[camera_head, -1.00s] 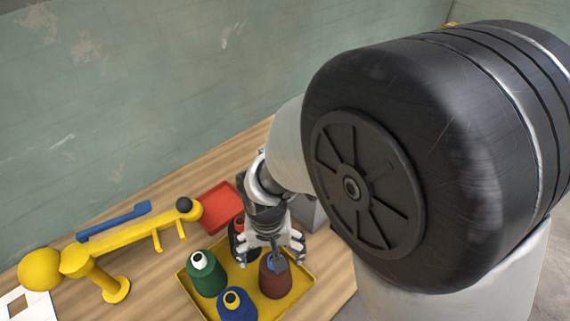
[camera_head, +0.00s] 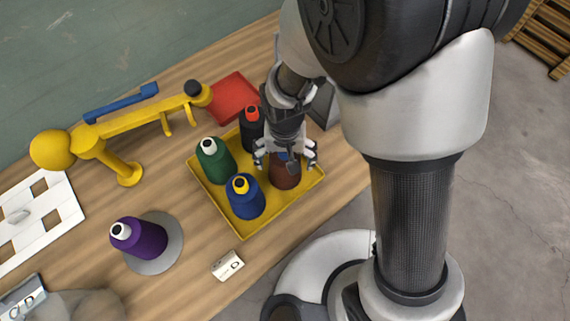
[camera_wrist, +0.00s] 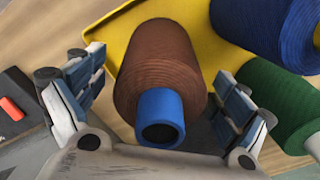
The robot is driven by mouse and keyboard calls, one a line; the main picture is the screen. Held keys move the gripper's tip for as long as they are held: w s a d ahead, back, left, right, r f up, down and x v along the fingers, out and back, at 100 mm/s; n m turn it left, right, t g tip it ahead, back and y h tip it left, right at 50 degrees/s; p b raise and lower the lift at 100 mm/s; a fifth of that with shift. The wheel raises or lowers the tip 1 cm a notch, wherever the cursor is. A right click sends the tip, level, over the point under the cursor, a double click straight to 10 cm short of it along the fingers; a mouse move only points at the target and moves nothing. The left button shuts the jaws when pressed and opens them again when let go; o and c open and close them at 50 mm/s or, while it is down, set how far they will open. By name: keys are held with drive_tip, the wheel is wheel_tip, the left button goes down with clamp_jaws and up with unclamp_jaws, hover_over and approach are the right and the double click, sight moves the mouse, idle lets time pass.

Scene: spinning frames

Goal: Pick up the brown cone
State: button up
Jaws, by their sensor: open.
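The brown cone (camera_head: 286,173) stands in the yellow tray (camera_head: 229,219), at the tray's right corner. In the wrist view the brown cone (camera_wrist: 157,65) shows large, its blue tip (camera_wrist: 160,112) facing the camera. My gripper (camera_head: 286,162) is over the cone in the head view and hides part of it. In the wrist view my gripper (camera_wrist: 155,95) is open, with one finger on each side of the cone. I cannot tell whether the fingers touch it.
The tray also holds a blue cone (camera_head: 246,199), a green cone (camera_head: 213,164) and a black cone with a red tip (camera_head: 250,133). A purple cone (camera_head: 143,238) is on a grey disc at left. A yellow stand (camera_head: 128,172) and red tray (camera_head: 233,92) are behind.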

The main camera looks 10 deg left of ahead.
drive_tip(key=shift+c, duration=0.4)
drive_tip(key=c, duration=1.5)
drive_tip(key=shift+c, duration=0.2)
drive_tip(key=shift+r, duration=0.15)
